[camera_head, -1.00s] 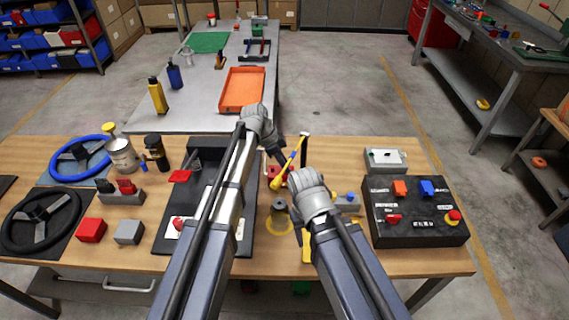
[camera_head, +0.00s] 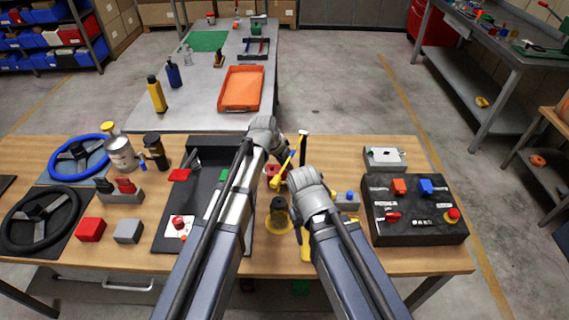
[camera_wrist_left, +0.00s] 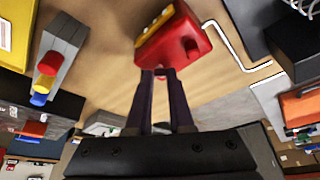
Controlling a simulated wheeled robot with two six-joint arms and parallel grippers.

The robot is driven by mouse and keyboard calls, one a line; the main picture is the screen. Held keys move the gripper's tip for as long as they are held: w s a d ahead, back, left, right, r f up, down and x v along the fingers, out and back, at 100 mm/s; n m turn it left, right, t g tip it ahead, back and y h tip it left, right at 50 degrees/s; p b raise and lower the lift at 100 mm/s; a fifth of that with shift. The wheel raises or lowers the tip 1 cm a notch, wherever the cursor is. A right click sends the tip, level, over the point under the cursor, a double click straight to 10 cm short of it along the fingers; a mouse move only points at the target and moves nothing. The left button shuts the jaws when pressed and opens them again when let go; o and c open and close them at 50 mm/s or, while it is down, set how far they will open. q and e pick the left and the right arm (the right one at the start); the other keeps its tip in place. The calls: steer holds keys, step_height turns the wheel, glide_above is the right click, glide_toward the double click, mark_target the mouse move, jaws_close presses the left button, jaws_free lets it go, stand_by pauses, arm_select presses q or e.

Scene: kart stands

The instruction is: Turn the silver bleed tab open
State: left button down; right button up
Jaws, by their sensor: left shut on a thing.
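A red block with a yellow strip (camera_wrist_left: 175,38) lies on the wooden bench in the left wrist view.
A dark cylinder (camera_head: 278,207) on a yellow ring stands between my arms. A black control box (camera_head: 416,216) is at the right. Steering wheels (camera_head: 80,156) and cans (camera_head: 121,153) are at the left.

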arm_select(q)
steer(key=shift+n, duration=0.4)
steer(key=c, duration=0.8)
jaws_free()
steer(key=p+v, duration=0.7)
steer(key=v, duration=0.1)
steer(key=shift+d, duration=0.15)
arm_select(e)
step_height(320, 180, up, 7)
